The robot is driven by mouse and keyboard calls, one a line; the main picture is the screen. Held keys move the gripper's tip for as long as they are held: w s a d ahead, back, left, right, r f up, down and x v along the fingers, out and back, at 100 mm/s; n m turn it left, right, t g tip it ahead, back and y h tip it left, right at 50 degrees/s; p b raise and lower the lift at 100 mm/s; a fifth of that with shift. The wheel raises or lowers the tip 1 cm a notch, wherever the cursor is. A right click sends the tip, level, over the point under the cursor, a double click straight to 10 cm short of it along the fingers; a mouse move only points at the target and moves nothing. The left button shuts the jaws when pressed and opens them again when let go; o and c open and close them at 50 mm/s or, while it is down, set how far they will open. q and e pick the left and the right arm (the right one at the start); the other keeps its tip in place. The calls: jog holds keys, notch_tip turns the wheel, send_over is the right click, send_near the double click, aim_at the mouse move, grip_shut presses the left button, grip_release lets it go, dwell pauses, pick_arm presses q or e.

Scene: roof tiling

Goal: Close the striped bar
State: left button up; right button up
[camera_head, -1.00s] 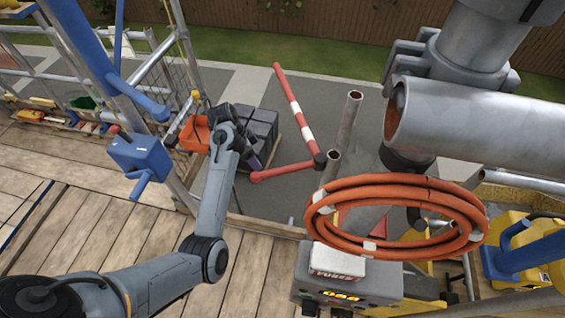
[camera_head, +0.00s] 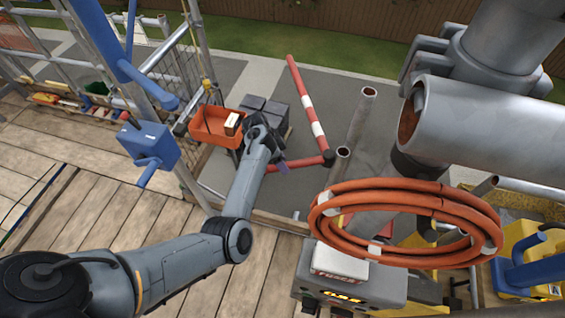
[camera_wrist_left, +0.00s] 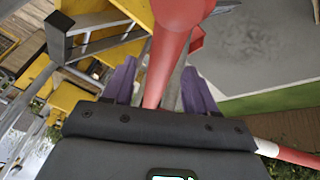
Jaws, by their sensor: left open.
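The striped bar (camera_head: 305,96) has a long red and white length running away from a dark joint. A plain red length (camera_head: 300,162) runs left from that joint towards my left gripper (camera_head: 278,165). The bar stands swung out over the grey paving. In the left wrist view, my left gripper (camera_wrist_left: 158,90) is open, with purple fingers spread. The plain red length (camera_wrist_left: 178,35) passes in line with the gap between them, with no clear contact. The striped length (camera_wrist_left: 285,152) shows at lower right there. My right gripper is not in view.
An orange tub (camera_head: 212,124) and dark stacked blocks (camera_head: 268,110) are close to my left gripper. A coiled orange hose (camera_head: 400,262) hangs at right. Wooden boards (camera_head: 100,215) lie below my left arm.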

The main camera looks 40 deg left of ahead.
pick_arm(q)
jog(key=shift+w+d+f, duration=0.1)
jog(key=shift+d+f, duration=0.05)
jog(key=shift+f, duration=0.2)
grip_shut()
